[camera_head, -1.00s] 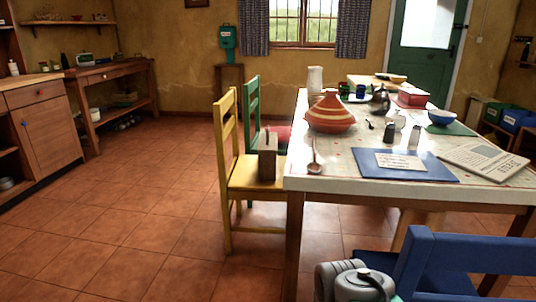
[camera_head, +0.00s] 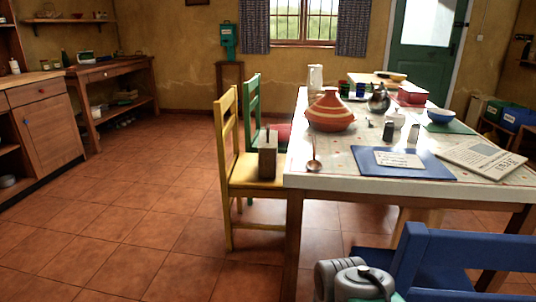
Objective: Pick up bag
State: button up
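No thing is plainly a bag. A small brown, boxy object with a thin upright piece on top (camera_head: 267,158) stands on the seat of the yellow chair (camera_head: 238,182), left of the table; I cannot tell whether it is the bag. Grey rounded parts of my own arm show at the bottom edge, in front of the blue chair. The fingers of my gripper are out of the picture.
The white-topped table (camera_head: 330,178) holds a striped tagine (camera_head: 330,112), a wooden spoon (camera_head: 314,160), a blue folder (camera_head: 365,165) and a newspaper (camera_head: 480,157). A blue chair (camera_head: 450,255) stands close at lower right. The tiled floor at left is clear.

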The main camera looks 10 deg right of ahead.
aim_at(267, 145)
jog(key=z, duration=0.1)
jog(key=k, duration=0.4)
jog(key=u, duration=1)
jog(key=i, duration=1)
jog(key=u, duration=0.4)
jog(key=i, duration=1.05)
jog(key=z, duration=0.7)
jog(key=i, duration=0.8)
jog(key=z, duration=0.55)
